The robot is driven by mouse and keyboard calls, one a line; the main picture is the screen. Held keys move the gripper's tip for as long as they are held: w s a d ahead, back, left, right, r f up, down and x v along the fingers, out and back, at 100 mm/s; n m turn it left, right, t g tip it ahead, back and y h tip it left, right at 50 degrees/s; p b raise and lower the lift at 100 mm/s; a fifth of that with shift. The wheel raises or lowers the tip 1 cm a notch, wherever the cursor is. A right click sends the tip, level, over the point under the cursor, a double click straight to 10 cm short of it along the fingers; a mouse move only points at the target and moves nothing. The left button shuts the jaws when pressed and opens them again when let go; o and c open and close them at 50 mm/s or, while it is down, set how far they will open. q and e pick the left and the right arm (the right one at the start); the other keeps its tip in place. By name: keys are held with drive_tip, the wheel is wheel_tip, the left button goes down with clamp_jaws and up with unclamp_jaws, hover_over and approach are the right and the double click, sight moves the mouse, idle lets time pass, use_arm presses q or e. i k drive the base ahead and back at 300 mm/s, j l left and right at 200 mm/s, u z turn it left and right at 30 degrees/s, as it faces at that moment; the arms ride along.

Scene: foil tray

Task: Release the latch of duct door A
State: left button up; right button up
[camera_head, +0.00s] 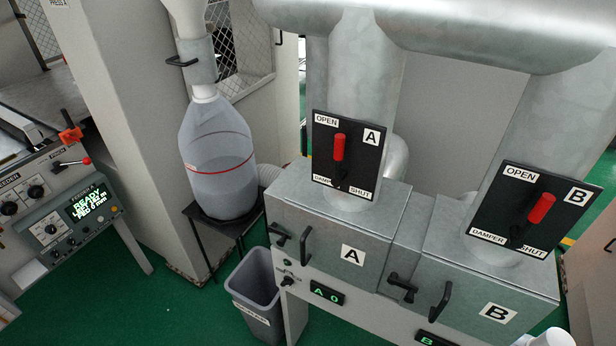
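Duct door A (330,236) is the grey metal front of the left duct box, marked with a white "A" label. A black latch lever (280,234) sits at its left edge. A black upright pull handle (306,246) is just right of the latch. The door looks closed against the box. Above it stands the black damper A panel (362,140), marked OPEN and SHUT, with a red-gripped lever (339,148) pointing up. Neither of my grippers is in view.
Duct door B (470,301) is to the right, with its own latch (402,288) and handle (440,301). A grey bin (252,283) stands below left of door A. A clear collection bag (222,195) rests on a black stand. A display reads "A 0" (326,293).

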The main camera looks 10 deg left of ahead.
sight(271, 228)
drive_tip(key=i+j, duration=0.1)
drive_tip(key=j, duration=0.4)
drive_tip(key=i+j+z, duration=0.1)
drive_tip(key=j, duration=0.35)
drive_tip(key=i+j, duration=0.1)
drive_tip(key=j, duration=0.9)
drive_tip(key=i+z, duration=0.05)
drive_tip(key=i, duration=0.05)
